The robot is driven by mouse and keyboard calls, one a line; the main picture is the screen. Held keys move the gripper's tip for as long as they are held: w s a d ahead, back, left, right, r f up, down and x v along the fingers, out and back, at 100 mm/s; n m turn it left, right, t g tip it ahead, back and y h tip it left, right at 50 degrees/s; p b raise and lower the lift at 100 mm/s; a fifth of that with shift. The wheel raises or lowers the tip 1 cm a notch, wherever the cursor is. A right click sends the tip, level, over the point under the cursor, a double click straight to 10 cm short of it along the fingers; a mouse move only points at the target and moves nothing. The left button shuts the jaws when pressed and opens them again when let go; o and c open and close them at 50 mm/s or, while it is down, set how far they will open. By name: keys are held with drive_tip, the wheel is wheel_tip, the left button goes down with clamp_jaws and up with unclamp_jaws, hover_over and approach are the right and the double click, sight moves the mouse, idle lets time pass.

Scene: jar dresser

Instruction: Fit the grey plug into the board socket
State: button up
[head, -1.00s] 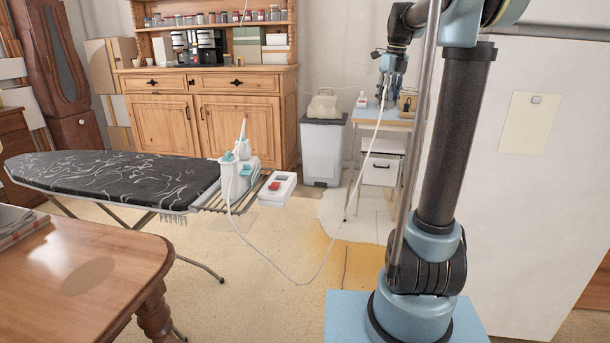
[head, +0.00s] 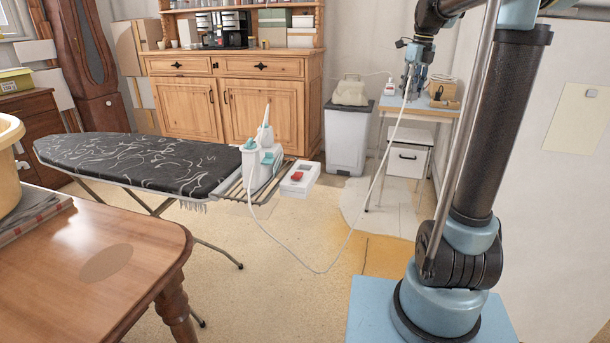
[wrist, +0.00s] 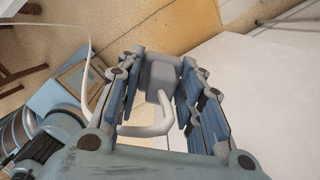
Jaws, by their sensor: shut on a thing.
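The grey plug (wrist: 160,76) sits between the two blue-padded fingers of my gripper (wrist: 163,62) in the wrist view, and the gripper is shut on it. A pale cord curves from the plug. In the head view my gripper (head: 414,76) is above the small blue-topped table (head: 424,103) at the back right, and the plug is too small to make out. The white cord (head: 357,218) hangs from the gripper to the iron (head: 262,150) on the ironing board (head: 130,160). A white box with a red part (head: 300,179) is at the board's right end; its socket cannot be made out.
A white bin (head: 347,140) stands left of the small table. A small white and red item (head: 390,88) and a wooden holder (head: 443,88) are on that table. A brown table (head: 100,265) is at the front left. Floor between it and my base is clear, except the hanging cord.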

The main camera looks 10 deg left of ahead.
drive_tip(key=s+a+f+n, duration=0.3)
drive_tip(key=s+a+f, duration=0.15)
drive_tip(key=a, duration=0.65)
drive_tip(key=s+a+f+n+g, duration=0.1)
drive_tip(key=s+a+f+n, duration=0.4)
drive_tip(key=a, duration=0.7)
drive_tip(key=s+a+f+n, duration=0.1)
drive_tip(key=s+a+f, duration=0.2)
drive_tip(key=s+a, duration=0.55)
drive_tip(key=shift+w+a+f, duration=0.4)
drive_tip(key=shift+a+f, duration=0.1)
drive_tip(key=shift+f, duration=1.1)
drive_tip(key=shift+w+a+f, duration=0.35)
drive_tip(key=shift+a+f, duration=0.15)
drive_tip(key=shift+f, duration=1.15)
drive_tip(key=shift+w+a+f, duration=0.4)
drive_tip(key=shift+a+f, duration=0.1)
drive_tip(key=shift+f, duration=1.1)
drive_tip(key=shift+f, duration=0.6)
drive_tip(key=o, duration=1.1)
drive_tip(key=shift+o, duration=0.2)
drive_tip(key=shift+r, duration=0.1)
